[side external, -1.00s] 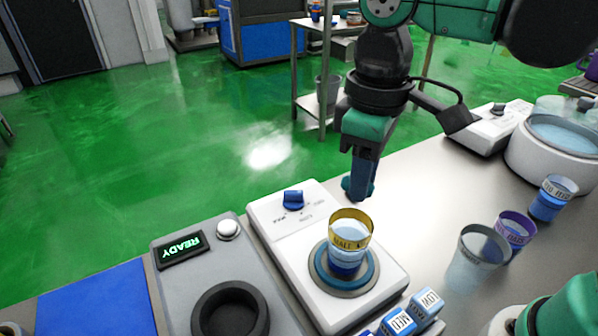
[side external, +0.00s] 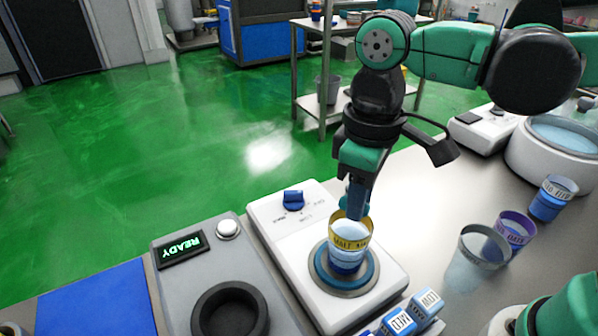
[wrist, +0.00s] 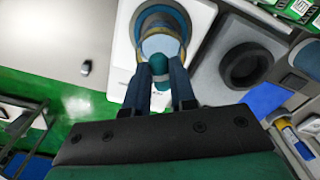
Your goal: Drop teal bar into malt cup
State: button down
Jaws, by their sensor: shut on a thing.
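The malt cup (side external: 350,243), a clear cup with a yellow labelled band and a blue lower part, stands upright on the round pad (side external: 325,272) of a white machine. My gripper (side external: 354,208) is right over the cup's mouth, fingers pointing down. It is shut on the teal bar (wrist: 159,66), a small rounded piece between the fingertips in the wrist view. The cup's rim (wrist: 163,18) shows just beyond the bar there. In the side view the fingers mostly hide the bar, and I cannot tell whether it is inside the rim.
The white machine has a blue knob (side external: 293,200). Left of it is a grey unit with a lit READY display (side external: 180,249) and a black ring (side external: 231,309). Several other cups, one with a purple band (side external: 516,229), stand right. Blue labelled blocks (side external: 400,322) lie in front.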

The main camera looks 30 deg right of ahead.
jog(key=c, duration=0.7)
grip_release()
jog(key=shift+o, duration=0.2)
jog(key=shift+r, duration=0.1)
notch_tip(320, 180, up, 5)
jog(key=shift+d+r, duration=0.1)
jog(key=w+d+f+m+t, duration=0.2)
jog(key=d+f+m+t, duration=0.4)
jog(key=d, duration=0.5)
jog(key=shift+d+f+t, duration=0.35)
jog(key=shift+f+t, duration=0.15)
jog(key=shift+t, duration=0.1)
